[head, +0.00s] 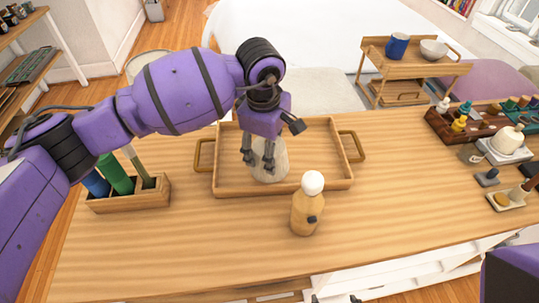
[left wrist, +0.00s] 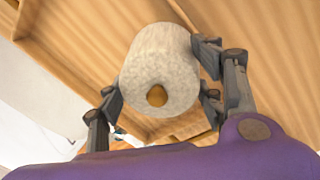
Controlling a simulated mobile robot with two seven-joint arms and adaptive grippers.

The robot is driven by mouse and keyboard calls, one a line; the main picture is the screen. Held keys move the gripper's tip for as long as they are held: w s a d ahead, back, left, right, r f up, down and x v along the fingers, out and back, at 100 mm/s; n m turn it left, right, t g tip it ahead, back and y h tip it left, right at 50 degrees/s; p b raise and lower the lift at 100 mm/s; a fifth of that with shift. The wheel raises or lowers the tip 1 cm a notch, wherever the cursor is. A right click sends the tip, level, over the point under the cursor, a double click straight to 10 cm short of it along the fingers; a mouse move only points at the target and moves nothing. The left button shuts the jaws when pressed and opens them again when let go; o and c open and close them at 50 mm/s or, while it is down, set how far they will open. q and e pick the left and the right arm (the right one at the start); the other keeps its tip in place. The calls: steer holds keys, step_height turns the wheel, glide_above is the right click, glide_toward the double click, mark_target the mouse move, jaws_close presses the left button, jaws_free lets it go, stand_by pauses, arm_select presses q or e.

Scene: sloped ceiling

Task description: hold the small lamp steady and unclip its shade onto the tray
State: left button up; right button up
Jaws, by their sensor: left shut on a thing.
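The lamp's shade (head: 270,168) is pale, speckled and rounded. My left gripper (head: 257,163) is shut on it, pointing down over the wooden tray (head: 328,163). I cannot tell whether the shade touches the tray floor. In the left wrist view the shade (left wrist: 158,55) sits between the fingers of the left gripper (left wrist: 160,80), with a small brown knob at its near end. The small lamp (head: 305,212) stands upright on the table in front of the tray, apart from the shade, its white bulb bare and a dark knob on its body. My right gripper is out of view.
A wooden holder (head: 128,202) with blue and green cylinders and a brush stands left of the tray. Several bottles, a dark wooden rack (head: 446,127) and small items crowd the table's right end. The table (head: 400,200) is clear right of the lamp.

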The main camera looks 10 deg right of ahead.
arm_select(q)
steer(key=f, duration=0.4)
steer(key=shift+w+d, duration=0.1)
steer(key=shift+w, duration=0.2)
steer(key=o, duration=1.3)
steer(key=shift+r, duration=0.1)
steer(key=r, duration=0.8)
steer(key=s+r, duration=0.1)
steer(key=r, duration=0.3)
steer(key=shift+a, duration=0.4)
steer(key=shift+s, duration=0.1)
